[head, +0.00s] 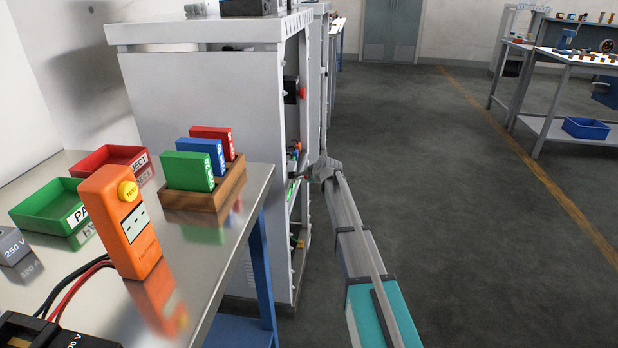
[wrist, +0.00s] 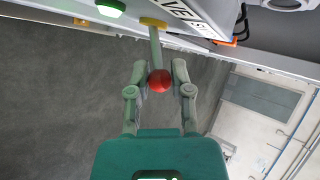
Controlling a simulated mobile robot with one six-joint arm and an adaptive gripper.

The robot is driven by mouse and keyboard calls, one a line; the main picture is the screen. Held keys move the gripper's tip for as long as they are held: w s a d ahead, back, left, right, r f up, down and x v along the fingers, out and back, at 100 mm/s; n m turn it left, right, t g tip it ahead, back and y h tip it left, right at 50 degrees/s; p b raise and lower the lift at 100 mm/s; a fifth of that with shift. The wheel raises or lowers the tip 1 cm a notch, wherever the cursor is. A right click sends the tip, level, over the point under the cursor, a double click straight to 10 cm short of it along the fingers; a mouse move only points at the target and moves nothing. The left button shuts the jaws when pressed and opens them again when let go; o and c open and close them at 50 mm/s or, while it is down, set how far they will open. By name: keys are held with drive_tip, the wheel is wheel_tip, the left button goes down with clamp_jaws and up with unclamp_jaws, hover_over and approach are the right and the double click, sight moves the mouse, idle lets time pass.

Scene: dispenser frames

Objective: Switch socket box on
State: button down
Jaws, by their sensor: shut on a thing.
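In the wrist view a lever (wrist: 155,46) with a red ball knob (wrist: 160,81) sticks out from a yellow collar (wrist: 153,23) on the pale front of a box (wrist: 187,14). The box front bears a white label with dark letters, only partly in view. A green lamp (wrist: 111,8) glows to the left of the collar. My gripper (wrist: 160,66) is shut on the lever at its red knob, one finger on each side. In the head view my gripper (head: 301,174) reaches into the open side of the grey cabinet (head: 210,110); the lever is too small to make out there.
A steel table (head: 232,250) at the left holds an orange tester (head: 125,222), a green tray (head: 48,207), a red tray (head: 110,158) and a wooden holder (head: 205,200) with coloured blocks. The floor (head: 430,200) to the right is clear.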

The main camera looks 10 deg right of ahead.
drive_tip(key=c, duration=0.5)
unclamp_jaws()
drive_tip(key=shift+s+a, duration=0.1)
drive_tip(key=shift+a, duration=0.05)
drive_tip(key=shift+d, duration=0.2)
drive_tip(key=s+d+r+p, duration=0.1)
drive_tip(key=s+d+p, duration=0.1)
drive_tip(key=s+d, duration=0.2)
drive_tip(key=s+a+f+n+g+h+b, duration=0.1)
drive_tip(key=s+f+n+g, duration=0.3)
drive_tip(key=s, duration=1)
drive_tip(key=s+a+f+n+g+h, duration=0.1)
drive_tip(key=s+a+f+n+g, duration=0.15)
drive_tip(key=s+n, duration=0.7)
drive_tip(key=s+a+f+n+g+h+b, duration=0.1)
drive_tip(key=s+f+n+g, duration=0.15)
drive_tip(key=s, duration=1.45)
wheel_tip(320, 180, up, 38)
drive_tip(key=g+p, duration=0.1)
drive_tip(key=p, duration=3.6)
drive_tip(key=shift+s+d+h, duration=0.25)
drive_tip(key=shift+d+h, duration=0.05)
